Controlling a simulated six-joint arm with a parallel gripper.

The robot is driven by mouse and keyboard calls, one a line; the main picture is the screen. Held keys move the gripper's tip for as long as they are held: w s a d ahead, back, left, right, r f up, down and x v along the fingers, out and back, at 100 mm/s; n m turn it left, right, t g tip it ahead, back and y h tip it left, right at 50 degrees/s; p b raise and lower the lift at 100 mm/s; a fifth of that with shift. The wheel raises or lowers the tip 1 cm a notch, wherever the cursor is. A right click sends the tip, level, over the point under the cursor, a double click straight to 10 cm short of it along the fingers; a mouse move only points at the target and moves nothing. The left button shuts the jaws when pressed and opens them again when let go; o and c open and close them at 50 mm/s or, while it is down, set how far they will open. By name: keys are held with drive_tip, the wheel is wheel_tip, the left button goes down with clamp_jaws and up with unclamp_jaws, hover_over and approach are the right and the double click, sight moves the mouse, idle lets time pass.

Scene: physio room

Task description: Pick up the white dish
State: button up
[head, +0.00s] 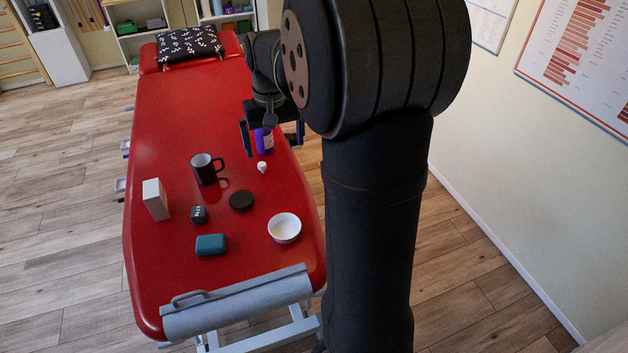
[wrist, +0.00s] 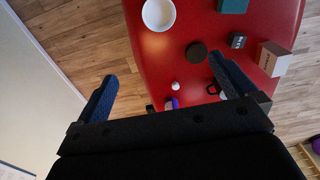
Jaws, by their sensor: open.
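The white dish (head: 284,228) is a small round bowl standing upright on the red treatment table, near its right edge at the near end. It looks empty. It also shows in the wrist view (wrist: 159,14) at the top, cut slightly by the frame edge. My gripper (head: 272,136) is open and empty, above the table farther back than the dish, around the area of a purple bottle (head: 264,141). In the wrist view the two blue-padded fingers of my gripper (wrist: 167,88) are spread wide, with the dish well beyond them. My arm hides part of the table's right side.
On the red table (head: 170,110) are a dark mug (head: 205,170), a white box (head: 156,200), a black cube (head: 199,214), a dark round lid (head: 241,201), a teal case (head: 211,245) and a small white piece (head: 262,167). A grey roll (head: 238,306) lies across the near end.

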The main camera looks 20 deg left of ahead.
drive_tip(key=s+d+f+n+y, duration=0.1)
drive_tip(key=d+f+n+y, duration=0.35)
drive_tip(key=f, duration=0.85)
drive_tip(key=n+h, duration=0.1)
drive_tip(key=n, duration=0.1)
approach(283, 230)
drive_tip(key=shift+t, duration=0.4)
drive_tip(key=x, duration=0.6)
drive_tip(key=shift+s, duration=0.3)
drive_tip(key=shift+r, duration=0.1)
drive_tip(key=c, duration=0.8)
